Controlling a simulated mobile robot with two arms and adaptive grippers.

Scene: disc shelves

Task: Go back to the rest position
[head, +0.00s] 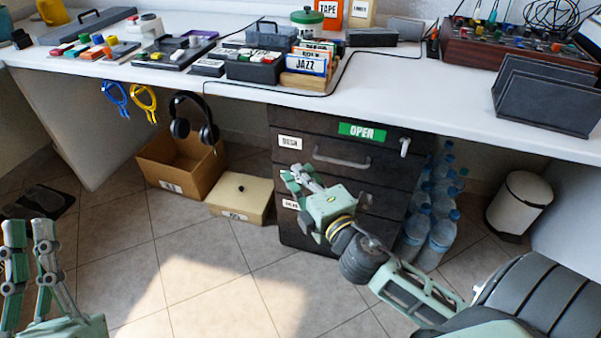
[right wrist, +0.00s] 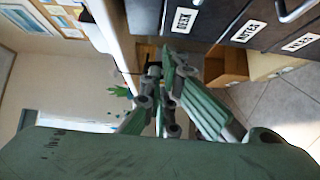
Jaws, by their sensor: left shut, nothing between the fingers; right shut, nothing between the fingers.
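My left gripper (head: 30,230) is at the lower left of the head view, fingers pointing up, over the floor and away from the desk. It is shut with nothing in it. My right gripper (head: 293,177) is in front of the dark drawer cabinet (head: 335,145), its arm reaching in from the lower right. It is shut and empty. In the right wrist view its fingers (right wrist: 165,75) point towards the desk, with the labelled drawers at the upper right. I cannot tell whether it touches the cabinet front.
The white desk (head: 440,120) carries discs, boxes and a dark file holder (head: 545,95). A cardboard box (head: 180,165) and a low beige box (head: 240,200) stand on the floor left of the cabinet. Water bottles (head: 435,235) and a white bin (head: 520,205) stand right. The front floor is clear.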

